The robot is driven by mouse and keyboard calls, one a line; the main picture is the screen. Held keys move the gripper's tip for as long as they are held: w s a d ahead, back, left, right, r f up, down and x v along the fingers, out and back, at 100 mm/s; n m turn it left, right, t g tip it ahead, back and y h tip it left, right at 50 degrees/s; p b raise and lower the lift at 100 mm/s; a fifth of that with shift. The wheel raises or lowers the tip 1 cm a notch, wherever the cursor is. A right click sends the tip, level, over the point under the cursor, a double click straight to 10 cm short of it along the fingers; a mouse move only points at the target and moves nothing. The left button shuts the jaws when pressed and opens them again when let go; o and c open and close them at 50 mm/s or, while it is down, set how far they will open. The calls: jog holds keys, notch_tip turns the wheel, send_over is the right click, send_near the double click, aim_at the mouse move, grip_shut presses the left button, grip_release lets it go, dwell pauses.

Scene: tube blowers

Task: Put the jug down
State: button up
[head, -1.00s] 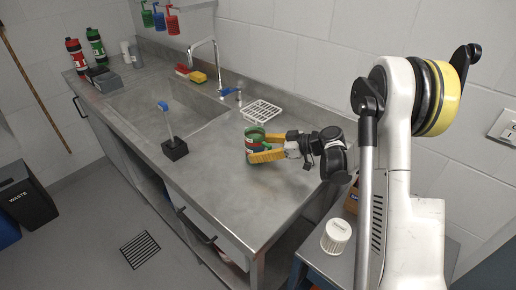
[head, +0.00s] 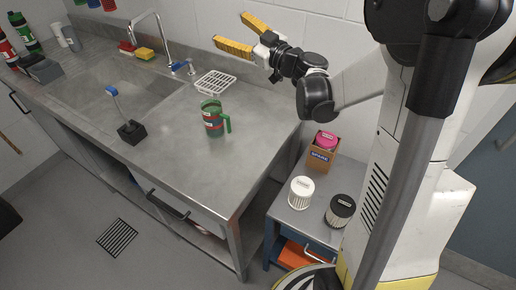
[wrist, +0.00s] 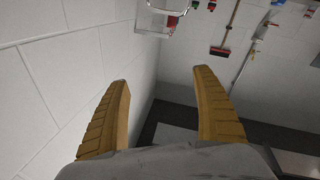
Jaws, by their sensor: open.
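The jug (head: 212,121) is green with a dark and red band around it. It stands upright on the steel counter (head: 185,165), its green handle toward the right. My gripper (head: 232,33) is raised above and behind the jug, near the white wall, with its two yellow fingers spread and nothing between them. In the wrist view my gripper (wrist: 165,100) also shows open and empty, facing the wall and the far side of the room. The jug is not in the wrist view.
A white drying rack (head: 216,82) lies behind the jug near the tap (head: 163,45). A side table to the right holds a white filter (head: 301,192), a black one (head: 340,210) and a box (head: 321,157).

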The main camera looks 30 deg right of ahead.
jog(key=s+d+r+m+h, duration=0.5)
jog(key=s+m+h, duration=0.35)
jog(key=h, duration=0.25)
jog(key=s+a+f+g+y, duration=0.1)
jog(key=s+a+f+g, duration=0.4)
jog(key=s+f, duration=0.5)
jog(key=s+a+f+g+y, duration=0.2)
jog(key=s+a+f+g, duration=0.3)
jog(key=s+f, duration=0.5)
jog(key=s+a, duration=0.1)
jog(key=s, duration=0.2)
jog(key=shift+a+g, duration=0.4)
jog(key=shift+s, duration=0.1)
